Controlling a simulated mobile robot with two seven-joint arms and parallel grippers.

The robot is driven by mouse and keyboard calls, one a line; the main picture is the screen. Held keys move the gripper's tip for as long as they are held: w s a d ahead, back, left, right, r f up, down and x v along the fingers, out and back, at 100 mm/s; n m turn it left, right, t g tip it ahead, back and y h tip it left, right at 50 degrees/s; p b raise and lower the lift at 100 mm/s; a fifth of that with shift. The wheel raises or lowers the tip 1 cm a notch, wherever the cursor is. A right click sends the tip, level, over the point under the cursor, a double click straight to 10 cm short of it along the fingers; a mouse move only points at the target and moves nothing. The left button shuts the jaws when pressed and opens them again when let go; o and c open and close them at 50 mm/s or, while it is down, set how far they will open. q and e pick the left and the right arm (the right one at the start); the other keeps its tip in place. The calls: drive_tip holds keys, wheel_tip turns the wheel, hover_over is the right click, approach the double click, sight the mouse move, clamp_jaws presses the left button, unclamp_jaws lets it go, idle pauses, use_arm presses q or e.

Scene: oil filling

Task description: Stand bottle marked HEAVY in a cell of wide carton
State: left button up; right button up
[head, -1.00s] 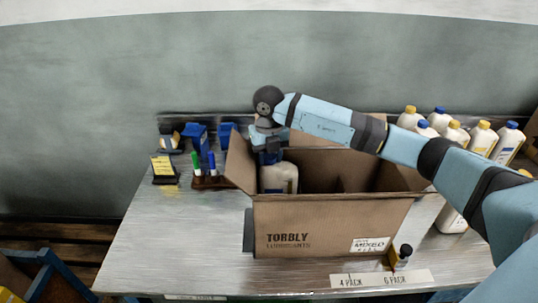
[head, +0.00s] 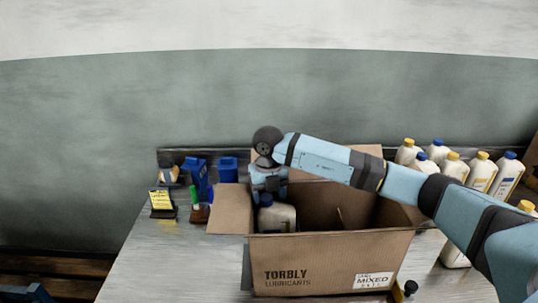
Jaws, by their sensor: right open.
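The wide carton (head: 335,262), marked TORBLY LUBRICANTS and MIXED, stands open on the table. A pale bottle with a dark blue cap (head: 280,218) stands upright inside at its left end; its lower part is hidden by the front wall and no HEAVY mark can be read. A divider edge shows to its right. My right gripper (head: 268,192) is open, just above and behind this bottle's cap; its fingers are small and partly unclear. My left gripper is out of view.
Several bottles with yellow or blue caps (head: 482,172) stand at the back right of the table. Blue containers (head: 196,175), a yellow note holder (head: 161,200) and a green marker (head: 194,195) are at the left. The table's front left (head: 170,265) is clear.

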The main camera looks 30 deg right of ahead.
wheel_tip(320, 180, up, 32)
drive_tip(key=p, duration=1.3)
drive_tip(key=shift+p, duration=0.4)
drive_tip(key=shift+f, duration=0.25)
